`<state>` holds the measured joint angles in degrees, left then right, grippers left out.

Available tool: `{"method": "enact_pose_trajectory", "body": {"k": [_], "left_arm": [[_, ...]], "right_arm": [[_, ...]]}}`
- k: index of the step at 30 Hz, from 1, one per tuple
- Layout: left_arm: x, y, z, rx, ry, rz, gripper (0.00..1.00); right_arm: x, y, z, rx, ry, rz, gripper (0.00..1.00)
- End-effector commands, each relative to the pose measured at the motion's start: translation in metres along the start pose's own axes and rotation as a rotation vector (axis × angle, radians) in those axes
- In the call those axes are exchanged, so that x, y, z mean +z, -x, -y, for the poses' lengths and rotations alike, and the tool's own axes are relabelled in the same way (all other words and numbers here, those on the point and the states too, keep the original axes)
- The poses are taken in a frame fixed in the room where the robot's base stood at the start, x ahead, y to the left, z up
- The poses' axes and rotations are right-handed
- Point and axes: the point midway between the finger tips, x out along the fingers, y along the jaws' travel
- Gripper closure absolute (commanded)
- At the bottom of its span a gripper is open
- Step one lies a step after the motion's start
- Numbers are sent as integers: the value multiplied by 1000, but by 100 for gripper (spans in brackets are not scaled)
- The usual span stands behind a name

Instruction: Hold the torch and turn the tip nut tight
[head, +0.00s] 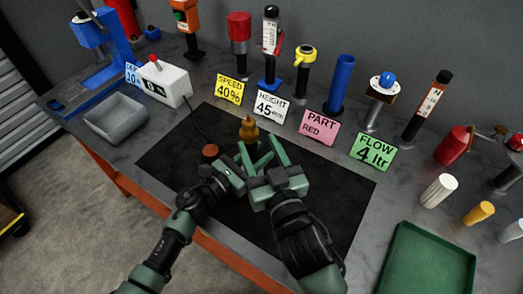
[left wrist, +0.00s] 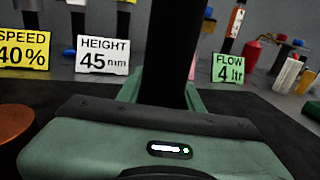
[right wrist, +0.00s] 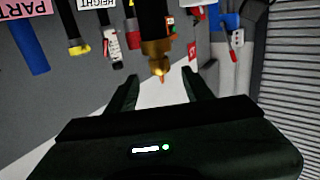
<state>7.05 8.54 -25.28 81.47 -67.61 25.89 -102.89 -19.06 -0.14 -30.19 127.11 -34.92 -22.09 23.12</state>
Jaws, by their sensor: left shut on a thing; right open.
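The torch's brass tip nut (head: 249,130) points up near the middle of the dark mat in the head view. In the left wrist view the torch's black body (left wrist: 172,50) stands upright between my left fingers. My left gripper (head: 238,170) is shut on this body, below the nut; its fingertips are mostly hidden in the head view. My right gripper (head: 263,147) is open, its two green fingers spread just on the near side of the nut. In the right wrist view the brass nut (right wrist: 156,58) lies beyond and between the open fingertips, seemingly apart from them.
A brown round disc (head: 210,151) sits left of the torch. Behind stand the speed (head: 230,90), height (head: 271,107), part (head: 318,127) and flow (head: 373,152) cards. A grey bin (head: 115,118) is left, a green tray (head: 430,262) right. The mat (head: 340,190) is clear right of my grippers.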

Motion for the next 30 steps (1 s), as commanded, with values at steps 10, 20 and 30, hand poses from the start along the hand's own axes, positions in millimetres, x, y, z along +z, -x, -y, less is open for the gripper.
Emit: {"method": "enact_pose_trajectory", "body": {"k": [10,20,30], "left_arm": [[0,0,1,-1,1,0,100],[0,0,0,-1,1,0,100],[0,0,0,-1,1,1,100]], "right_arm": [[-1,14,0,0,1,-2,49],[-16,5,15,-56,30,-50,49],[-82,-14,113,-417,297,-330,49]]}}
